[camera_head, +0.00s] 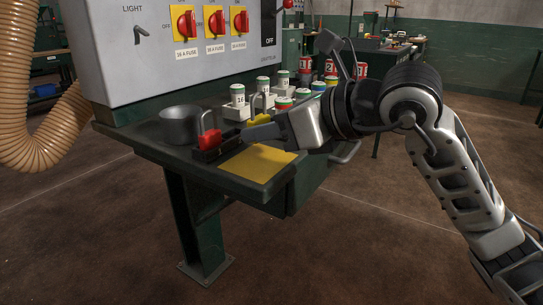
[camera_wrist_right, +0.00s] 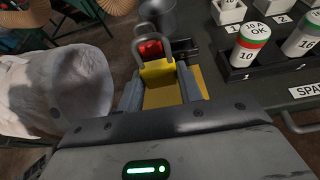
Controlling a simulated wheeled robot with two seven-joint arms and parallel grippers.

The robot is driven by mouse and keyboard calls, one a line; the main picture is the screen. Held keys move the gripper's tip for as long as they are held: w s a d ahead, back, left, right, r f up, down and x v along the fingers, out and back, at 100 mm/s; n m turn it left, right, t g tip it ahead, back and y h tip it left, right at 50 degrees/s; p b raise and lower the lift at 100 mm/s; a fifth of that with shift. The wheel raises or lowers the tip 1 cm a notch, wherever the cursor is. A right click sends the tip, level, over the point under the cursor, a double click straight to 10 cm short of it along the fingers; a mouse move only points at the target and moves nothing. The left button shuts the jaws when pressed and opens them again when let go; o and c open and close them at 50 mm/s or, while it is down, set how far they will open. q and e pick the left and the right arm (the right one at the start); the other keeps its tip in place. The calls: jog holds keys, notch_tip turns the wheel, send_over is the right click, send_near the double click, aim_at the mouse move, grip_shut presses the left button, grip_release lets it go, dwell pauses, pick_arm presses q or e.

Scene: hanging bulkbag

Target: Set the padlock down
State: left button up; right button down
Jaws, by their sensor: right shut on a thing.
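My right gripper (camera_head: 258,130) reaches in from the right over the bench. It is shut on a yellow padlock (camera_head: 259,118), whose grey shackle points up. In the right wrist view the yellow padlock (camera_wrist_right: 157,73) sits between the fingers. A red padlock (camera_head: 209,140) stands in a black holder (camera_head: 228,143) just left of my gripper. The red padlock also shows behind the yellow one's shackle in the wrist view (camera_wrist_right: 151,49). A yellow mat (camera_head: 258,165) lies at the bench's front edge, below the gripper. My left gripper is not in view.
A grey round pot (camera_head: 180,125) stands left of the red padlock. White-and-green fuses (camera_head: 238,95) in holders stand at the back of the bench (camera_head: 150,142). A grey panel (camera_head: 150,60) with red switches rises behind. The yellow mat is bare where it shows.

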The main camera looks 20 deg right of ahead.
aim_at(272, 165)
jog(key=shift+w+d+f, duration=0.2)
jog(key=shift+f, duration=0.2)
notch_tip(272, 165, down, 3)
jog(key=shift+w+d+r+b, duration=0.15)
jog(key=shift+b, duration=0.45)
jog(key=shift+f, duration=0.35)
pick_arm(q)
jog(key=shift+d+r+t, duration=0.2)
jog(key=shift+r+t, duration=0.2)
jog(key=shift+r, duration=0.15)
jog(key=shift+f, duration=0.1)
pick_arm(e)
jog(key=shift+f+b, duration=0.2)
jog(key=shift+b, duration=0.1)
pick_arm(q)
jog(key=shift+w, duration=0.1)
pick_arm(e)
jog(key=c, duration=0.9)
grip_release()
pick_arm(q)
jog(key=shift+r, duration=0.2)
pick_arm(e)
jog(key=shift+r, duration=0.15)
